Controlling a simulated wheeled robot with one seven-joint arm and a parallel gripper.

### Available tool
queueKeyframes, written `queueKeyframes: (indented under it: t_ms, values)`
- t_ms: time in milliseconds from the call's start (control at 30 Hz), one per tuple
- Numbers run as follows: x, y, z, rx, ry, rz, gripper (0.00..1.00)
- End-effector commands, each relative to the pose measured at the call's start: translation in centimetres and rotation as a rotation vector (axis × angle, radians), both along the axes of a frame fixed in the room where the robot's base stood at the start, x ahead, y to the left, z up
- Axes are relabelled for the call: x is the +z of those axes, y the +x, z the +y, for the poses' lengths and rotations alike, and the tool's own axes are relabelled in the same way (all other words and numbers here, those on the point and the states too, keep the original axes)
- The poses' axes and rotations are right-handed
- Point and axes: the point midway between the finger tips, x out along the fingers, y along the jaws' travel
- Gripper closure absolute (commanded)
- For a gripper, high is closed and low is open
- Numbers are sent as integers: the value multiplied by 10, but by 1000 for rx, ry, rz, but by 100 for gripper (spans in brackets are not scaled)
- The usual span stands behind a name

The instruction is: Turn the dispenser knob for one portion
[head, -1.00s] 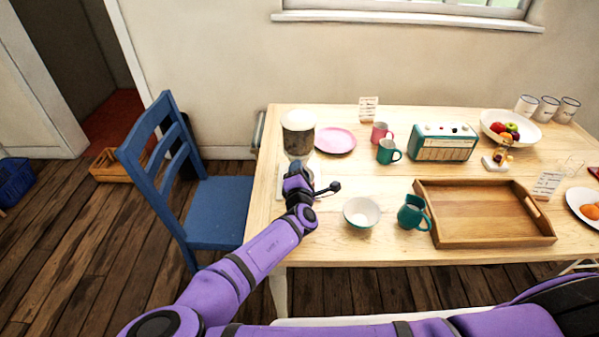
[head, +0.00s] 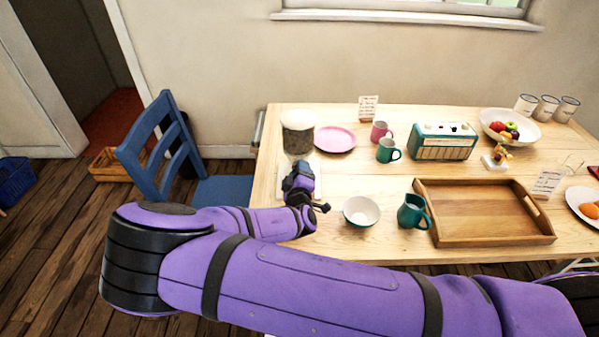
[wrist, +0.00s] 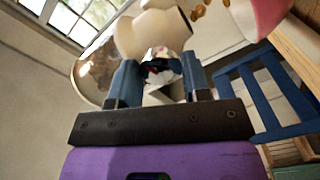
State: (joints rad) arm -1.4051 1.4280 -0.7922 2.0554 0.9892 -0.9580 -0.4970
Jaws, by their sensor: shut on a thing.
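The dispenser (head: 298,134) stands at the table's left end, with a pale lid and a clear hopper with dark contents. In the wrist view its clear hopper (wrist: 95,68) is at left and its cream body (wrist: 150,33) above my fingers. My gripper (wrist: 160,76) is shut on the dispenser knob, which is mostly hidden between the blue fingers. In the head view my wrist hides the knob and fingertips. Several small brown pieces (wrist: 197,12) show between the cream body and a pink-and-cream vessel (wrist: 268,14) at the upper right.
A white bowl (head: 361,212) and a teal jug (head: 412,212) stand right of my gripper. A wooden tray (head: 485,238) lies further right. A pink plate (head: 335,139), mugs and a radio (head: 444,142) are behind. A blue chair (head: 160,140) stands left of the table.

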Motion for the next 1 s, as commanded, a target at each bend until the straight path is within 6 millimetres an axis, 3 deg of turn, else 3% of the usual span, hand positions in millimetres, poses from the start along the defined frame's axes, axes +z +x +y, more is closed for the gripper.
queueKeyframes:
  t_ms: [600,1000]
  values:
    - [-2,0,1,-2,535,-16,80]
    - [-3,-1,3,1,691,-19,80]
